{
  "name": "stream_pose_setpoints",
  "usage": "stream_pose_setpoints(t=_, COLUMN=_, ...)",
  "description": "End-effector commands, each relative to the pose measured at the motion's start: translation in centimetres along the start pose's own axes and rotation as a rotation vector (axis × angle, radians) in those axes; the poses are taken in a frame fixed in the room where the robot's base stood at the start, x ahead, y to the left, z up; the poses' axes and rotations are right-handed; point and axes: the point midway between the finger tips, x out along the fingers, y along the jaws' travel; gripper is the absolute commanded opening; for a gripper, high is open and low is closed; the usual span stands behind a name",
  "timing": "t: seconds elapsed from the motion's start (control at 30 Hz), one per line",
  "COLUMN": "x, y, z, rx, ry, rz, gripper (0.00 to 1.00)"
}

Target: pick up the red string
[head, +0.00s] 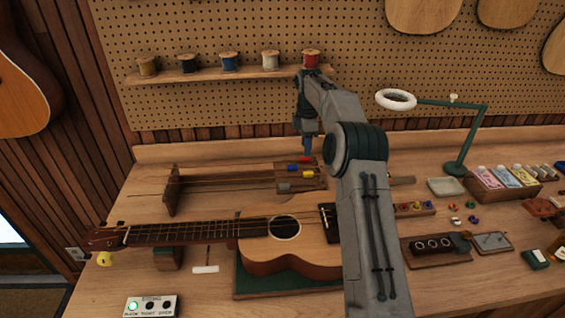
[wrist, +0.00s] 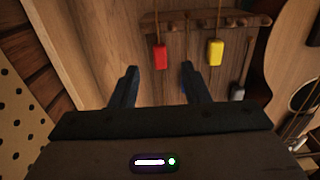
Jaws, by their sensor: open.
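The red string's red tag (wrist: 160,57) hangs at the rack's near end in the wrist view, with a thin cord running up from it. The tag also shows in the head view (head: 304,160), at the right end of the string rack (head: 172,196). My gripper (wrist: 159,72) is open and empty, its two dark fingers apart, with the red tag just beyond the gap between them. In the head view my gripper (head: 307,145) points down just above the red tag. Whether the fingers touch anything cannot be told.
A yellow tag (wrist: 215,52) hangs to the right of the red one, and a grey tag (wrist: 237,92) beyond. In the head view a blue tag (head: 293,167) sits close by. A ukulele (head: 262,235) lies in front of the rack. A spool shelf (head: 200,76) is behind.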

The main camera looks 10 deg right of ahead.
Motion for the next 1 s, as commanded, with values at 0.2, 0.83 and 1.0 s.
stream_pose_setpoints(t=0.2, x=3.2, y=-0.1, z=0.2, rx=0.000, ry=-0.001, rz=-0.004, gripper=0.42)
stream_pose_setpoints(t=0.83, x=4.5, y=-0.1, z=0.2, rx=0.000, ry=-0.001, rz=0.000, gripper=0.00)
stream_pose_setpoints(t=1.0, x=4.5, y=-0.1, z=0.2, rx=0.000, ry=-0.001, rz=0.000, gripper=0.00)
